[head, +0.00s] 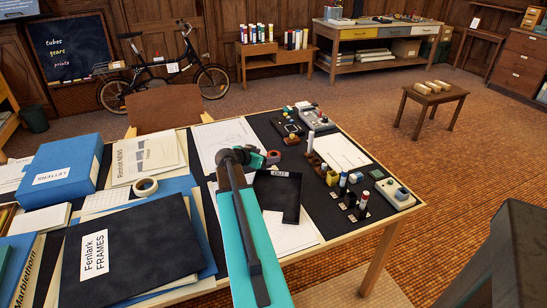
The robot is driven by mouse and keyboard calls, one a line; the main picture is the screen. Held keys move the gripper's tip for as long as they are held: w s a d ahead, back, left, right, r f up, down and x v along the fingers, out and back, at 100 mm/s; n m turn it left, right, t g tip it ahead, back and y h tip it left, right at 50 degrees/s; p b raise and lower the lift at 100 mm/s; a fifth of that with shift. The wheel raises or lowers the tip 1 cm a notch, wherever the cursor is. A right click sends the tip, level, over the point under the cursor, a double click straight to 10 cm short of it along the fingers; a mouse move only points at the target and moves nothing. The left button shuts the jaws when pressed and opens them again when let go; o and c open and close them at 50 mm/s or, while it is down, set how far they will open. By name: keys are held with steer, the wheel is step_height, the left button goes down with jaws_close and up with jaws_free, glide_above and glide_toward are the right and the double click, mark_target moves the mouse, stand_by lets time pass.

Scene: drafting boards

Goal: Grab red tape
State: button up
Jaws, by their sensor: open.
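A small red object (273,157), which looks like the red tape, lies on the dark mat near the middle of the table. It is partly hidden by my gripper (263,160), so its full shape is unclear. My teal and black arm reaches up the picture over the table, and its end is at the left of the red object. My gripper is open and close beside it; whether they touch, I cannot tell. The fingers are small and partly hidden by my wrist.
A black tray (291,213) sits just in front of the red object. Small bottles, blocks and devices fill the right side. A white sheet (341,151) lies right of the gripper.

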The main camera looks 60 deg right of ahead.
mark_target(276, 154)
steer(key=shift+p+x, duration=0.35)
steer(key=shift+x, duration=0.5)
steer(key=shift+p+x, duration=0.45)
steer(key=shift+x, duration=1.3)
steer(key=shift+c, duration=0.4)
steer(key=c, duration=1)
